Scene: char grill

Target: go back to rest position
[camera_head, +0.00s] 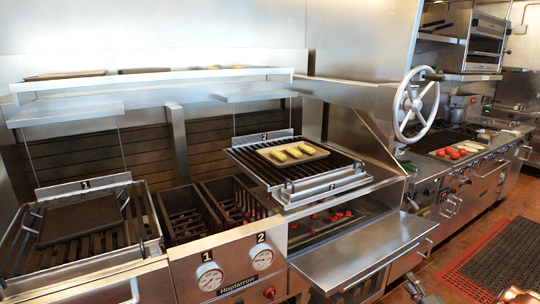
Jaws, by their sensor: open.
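I cannot make out my gripper in the head view. The char grill fills the left and middle. Its grate marked 2 (338,161) is raised and carries a tray (265,155) with several yellow-green food pieces (292,152). Grate 1 (20,250) at the left sits lower, with a dark flat plate (80,220) on it.
Red glowing coals (335,218) show below grate 2. A steel shelf (365,250) juts out in front. A white handwheel (415,104) stands at the right. Beyond it, a counter holds red tomatoes (452,153). A red and black mat (495,258) lies on the tiled floor.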

